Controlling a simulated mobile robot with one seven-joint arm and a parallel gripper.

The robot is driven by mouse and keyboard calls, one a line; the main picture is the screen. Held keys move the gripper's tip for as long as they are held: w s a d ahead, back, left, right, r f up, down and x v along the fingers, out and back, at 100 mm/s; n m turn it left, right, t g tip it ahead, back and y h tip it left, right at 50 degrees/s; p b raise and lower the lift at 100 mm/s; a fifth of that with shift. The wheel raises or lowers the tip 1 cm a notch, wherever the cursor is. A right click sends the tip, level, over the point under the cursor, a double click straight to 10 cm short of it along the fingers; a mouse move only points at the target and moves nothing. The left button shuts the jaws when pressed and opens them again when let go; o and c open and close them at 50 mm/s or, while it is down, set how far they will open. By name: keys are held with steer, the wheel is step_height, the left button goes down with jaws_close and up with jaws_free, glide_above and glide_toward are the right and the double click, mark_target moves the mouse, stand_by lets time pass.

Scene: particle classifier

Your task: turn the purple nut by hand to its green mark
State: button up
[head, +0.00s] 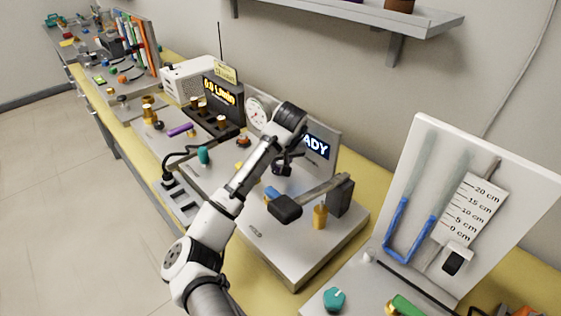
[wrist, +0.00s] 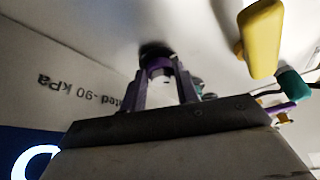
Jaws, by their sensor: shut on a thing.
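My gripper (wrist: 160,78) shows in the wrist view with its two fingers pointing at a pale panel. It is shut on the purple nut (wrist: 158,62), a small part with purple edges between the fingertips, against a dark round spot on the panel. The fingers cover most of the nut, and I cannot make out a green mark. In the head view my gripper (head: 284,166) is a dark shape over the grey machine, in front of the lit screen. The nut is hidden there behind my arm.
The grey machine (head: 295,265) carries a dark-ended lever (head: 286,208) and a brass post (head: 320,217) close to my gripper. A lit screen (head: 316,147) and a round gauge (head: 256,112) stand behind. A white manometer board (head: 425,150) is to the right.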

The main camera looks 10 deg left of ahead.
steer(key=shift+m, duration=0.3)
steer(key=m+h+p, duration=0.1)
steer(key=m, duration=0.2)
steer(key=shift+a+t+h, duration=0.1)
steer(key=shift+t+h, duration=0.2)
steer(key=shift+a+m+h+p, duration=0.2)
steer(key=shift+m+h+p, duration=0.4)
steer(key=shift+m, duration=1.4)
steer(key=o, duration=1)
steer(key=b+v, duration=0.1)
steer(key=v, duration=1.3)
steer(key=shift+a+f, duration=0.1)
steer(key=shift+a, duration=0.05)
